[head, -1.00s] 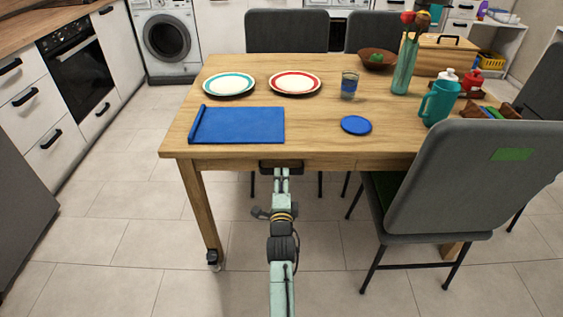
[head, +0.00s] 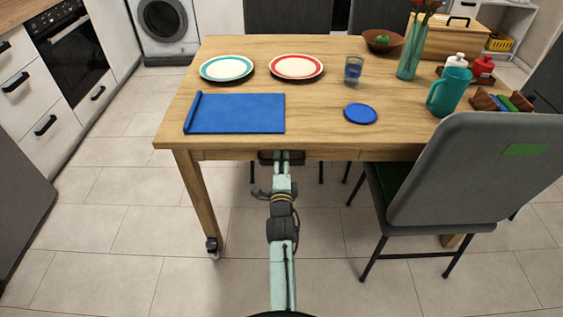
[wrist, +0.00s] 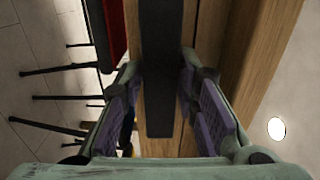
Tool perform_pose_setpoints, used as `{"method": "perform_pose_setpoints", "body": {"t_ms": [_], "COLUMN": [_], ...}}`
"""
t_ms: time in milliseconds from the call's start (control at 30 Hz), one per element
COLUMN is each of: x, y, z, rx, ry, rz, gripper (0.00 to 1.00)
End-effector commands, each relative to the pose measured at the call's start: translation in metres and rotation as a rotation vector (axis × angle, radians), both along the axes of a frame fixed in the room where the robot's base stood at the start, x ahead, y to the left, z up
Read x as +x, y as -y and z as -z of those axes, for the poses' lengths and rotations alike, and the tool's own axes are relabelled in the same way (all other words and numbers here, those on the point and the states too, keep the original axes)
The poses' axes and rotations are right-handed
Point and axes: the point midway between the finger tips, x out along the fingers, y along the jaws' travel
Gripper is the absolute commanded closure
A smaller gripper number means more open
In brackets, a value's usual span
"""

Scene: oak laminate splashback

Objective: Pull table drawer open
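The wooden table (head: 225,134) has a drawer front (head: 360,155) under its near edge, with a dark handle (head: 266,157). No gap shows that would tell the drawer is out. My gripper (head: 282,156) is at the handle, partly hiding it. In the wrist view the handle (wrist: 160,75) runs up the middle as a dark bar. My gripper's fingers (wrist: 159,85) stand on either side of it, open. Thin strips of wood show between the bar and the finger pads, so I see no clear contact.
A grey chair (head: 470,170) stands close on the right. A blue mat (head: 238,113), plates (head: 227,68), a glass (head: 353,72), a blue coaster (head: 360,113) and a teal pitcher (head: 449,92) are on the tabletop.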

Motion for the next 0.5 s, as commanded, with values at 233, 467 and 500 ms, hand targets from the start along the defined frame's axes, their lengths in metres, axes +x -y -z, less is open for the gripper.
{"method": "perform_pose_setpoints", "body": {"t_ms": [233,467,500], "x": [0.0001,0.0002,0.0002], "y": [-0.0001,-0.0001,-0.0001], "z": [-0.0001,-0.0002,-0.0002], "rx": [0.000,0.000,0.000], "ry": [0.000,0.000,0.000], "rz": [0.000,0.000,0.000], "gripper": [0.91,1.00,1.00]}}
